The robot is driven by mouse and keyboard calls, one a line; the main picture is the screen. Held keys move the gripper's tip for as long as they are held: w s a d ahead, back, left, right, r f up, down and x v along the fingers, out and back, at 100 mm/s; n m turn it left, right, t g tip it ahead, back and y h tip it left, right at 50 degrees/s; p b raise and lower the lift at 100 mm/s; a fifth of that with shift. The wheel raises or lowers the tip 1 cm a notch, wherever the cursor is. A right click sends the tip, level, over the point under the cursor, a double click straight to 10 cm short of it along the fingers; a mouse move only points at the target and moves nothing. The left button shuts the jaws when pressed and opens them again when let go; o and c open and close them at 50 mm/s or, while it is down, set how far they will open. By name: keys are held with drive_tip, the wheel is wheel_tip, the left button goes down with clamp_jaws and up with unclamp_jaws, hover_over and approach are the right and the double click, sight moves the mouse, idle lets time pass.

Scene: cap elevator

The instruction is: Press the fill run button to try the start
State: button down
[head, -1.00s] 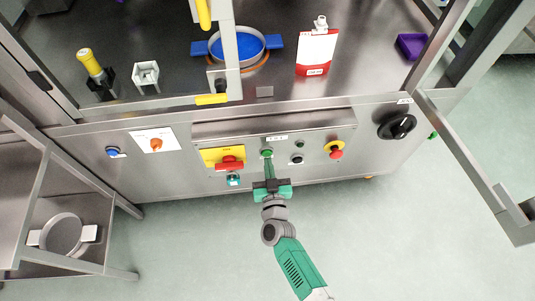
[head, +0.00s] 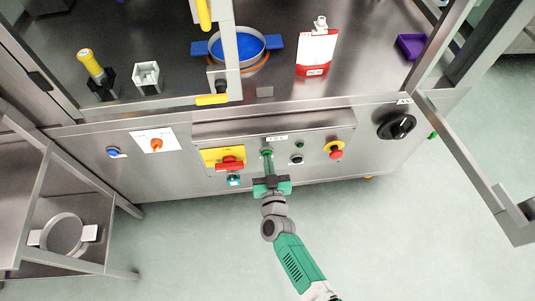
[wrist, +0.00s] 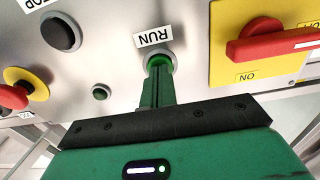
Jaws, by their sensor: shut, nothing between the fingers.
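In the head view the button (head: 266,151) shows just beyond my fingertips. My gripper (head: 267,157) is shut and empty, its green fingers pointing at the panel. In the wrist view the fingertips (wrist: 158,68) overlap the lower part of the button. They are at it or nearly at it; whether they touch or press it I cannot tell.
A red rotary switch on a yellow plate (head: 212,157) is left of the button. A black button (head: 297,159), a small green one (head: 300,145) and a red emergency stop (head: 336,153) are to the right. A black rotary knob (head: 397,126) is further right. Open floor lies in front.

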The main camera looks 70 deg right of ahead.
drive_tip(key=shift+w+d, duration=0.15)
drive_tip(key=shift+d, duration=0.05)
idle(0.3)
drive_tip(key=p+v, duration=0.2)
drive_tip(key=v, duration=0.3)
drive_tip(key=shift+a, duration=0.2)
idle(1.0)
